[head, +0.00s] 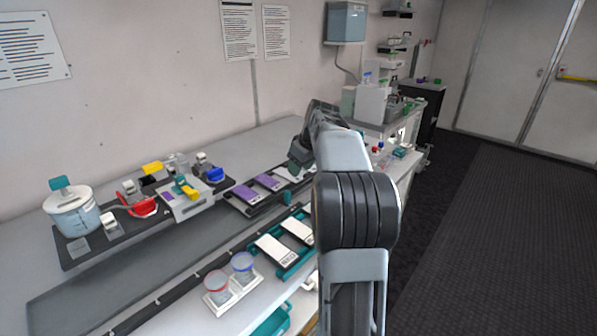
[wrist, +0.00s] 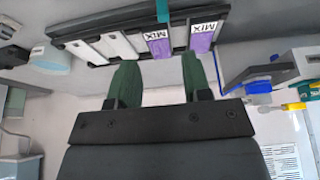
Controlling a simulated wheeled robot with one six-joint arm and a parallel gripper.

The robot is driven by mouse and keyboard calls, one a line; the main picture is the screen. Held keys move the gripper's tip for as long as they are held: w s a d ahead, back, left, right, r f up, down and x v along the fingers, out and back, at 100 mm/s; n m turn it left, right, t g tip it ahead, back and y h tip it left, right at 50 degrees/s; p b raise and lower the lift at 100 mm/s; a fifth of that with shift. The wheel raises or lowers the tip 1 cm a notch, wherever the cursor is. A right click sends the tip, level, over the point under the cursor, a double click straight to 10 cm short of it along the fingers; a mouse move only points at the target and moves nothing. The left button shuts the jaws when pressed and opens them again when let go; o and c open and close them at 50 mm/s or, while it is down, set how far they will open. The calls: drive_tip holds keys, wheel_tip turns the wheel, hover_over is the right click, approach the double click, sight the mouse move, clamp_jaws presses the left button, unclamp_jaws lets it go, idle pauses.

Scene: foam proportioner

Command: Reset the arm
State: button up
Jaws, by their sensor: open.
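My gripper (wrist: 160,72) shows in the wrist view with its two green fingers apart and nothing between them. In the head view my gripper (head: 296,160) hangs at the end of my arm, over the back of the bench, and is partly hidden by the arm. A dark rack (head: 242,207) with purple and white cards lies just below and in front of it. In the wrist view, which looks upside down, purple cards (wrist: 158,42) marked MIX sit in the rack beyond the fingertips. I cannot see the fingers touching anything.
The proportioner board (head: 110,243) with a white tank (head: 74,212), red, yellow and blue parts stands at left. A teal tray (head: 293,268) with white cards and two cups (head: 218,285) sit near the front edge. The floor (head: 480,230) at right is clear.

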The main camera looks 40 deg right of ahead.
idle(0.6)
drive_tip(key=s+a+f+m+g, duration=0.1)
drive_tip(key=s+a+f+m, duration=0.15)
drive_tip(key=f+m, duration=0.2)
drive_tip(key=shift+m+g+h, duration=0.45)
drive_tip(key=shift+g+h, duration=0.05)
drive_tip(key=shift+h, duration=0.1)
drive_tip(key=s+a+f, duration=0.1)
drive_tip(key=s+a, duration=0.3)
drive_tip(key=s+a+f+p, duration=0.1)
drive_tip(key=s+a, duration=0.3)
drive_tip(key=a, duration=0.1)
drive_tip(key=s+a+f, duration=0.1)
drive_tip(key=s+a, duration=0.2)
drive_tip(key=a, duration=0.2)
drive_tip(key=shift+s+f, duration=0.35)
drive_tip(key=shift+s, duration=0.05)
drive_tip(key=s+a+n+t+p, duration=0.1)
drive_tip(key=s+a+n, duration=0.2)
drive_tip(key=s+a, duration=0.4)
drive_tip(key=shift+a+r, duration=0.4)
drive_tip(key=shift+a, duration=0.15)
